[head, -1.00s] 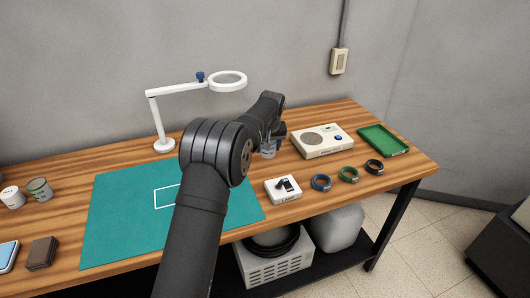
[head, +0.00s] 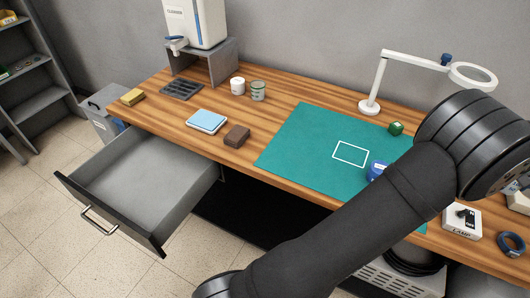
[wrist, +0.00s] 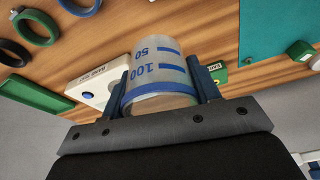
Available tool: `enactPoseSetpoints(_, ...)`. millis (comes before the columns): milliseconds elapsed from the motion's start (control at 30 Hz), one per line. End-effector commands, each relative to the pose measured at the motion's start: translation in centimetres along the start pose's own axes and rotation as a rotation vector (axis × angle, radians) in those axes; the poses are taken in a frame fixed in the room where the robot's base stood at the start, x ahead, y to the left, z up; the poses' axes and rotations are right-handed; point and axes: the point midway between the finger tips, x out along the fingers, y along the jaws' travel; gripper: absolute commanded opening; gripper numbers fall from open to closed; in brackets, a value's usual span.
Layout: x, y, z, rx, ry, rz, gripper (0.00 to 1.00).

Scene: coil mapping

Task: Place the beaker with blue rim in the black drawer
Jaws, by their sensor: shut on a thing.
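The beaker (wrist: 158,62), clear with blue markings "50" and "100" and a blue rim band, is between the fingers of my gripper (wrist: 163,84) in the wrist view. The fingers press on both sides of it. In the head view the gripper and beaker are out of frame at the right; only my arm shows. The drawer (head: 132,232), with a black front and grey inside, is pulled open at the left end of the table. Its visible inside is empty.
The teal mat (head: 300,150) lies mid-table, with a blue item (head: 376,170) partly behind my arm and a green block (head: 396,128). A magnifier lamp (head: 382,82) stands behind. A brown block (head: 237,136) and a blue-topped pad (head: 206,121) lie near the drawer.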

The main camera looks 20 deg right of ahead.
Motion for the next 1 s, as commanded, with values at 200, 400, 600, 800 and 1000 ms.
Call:
enactPoseSetpoints(200, -3.2, -0.8, -1.3, -0.011, 0.001, -0.003, 0.34)
enactPoseSetpoints(400, -2.6, -4.8, -3.0, -0.07, 0.0, -0.019, 0.34)
enactPoseSetpoints(600, -2.0, -11.4, -5.2, -0.163, 0.001, -0.045, 0.34)
enactPoseSetpoints(800, -1.4, -21.6, -7.4, -0.304, 0.0, -0.084, 0.34)
enactPoseSetpoints(1000, -1.2, -32.6, -8.2, -0.453, 0.0, -0.125, 0.34)
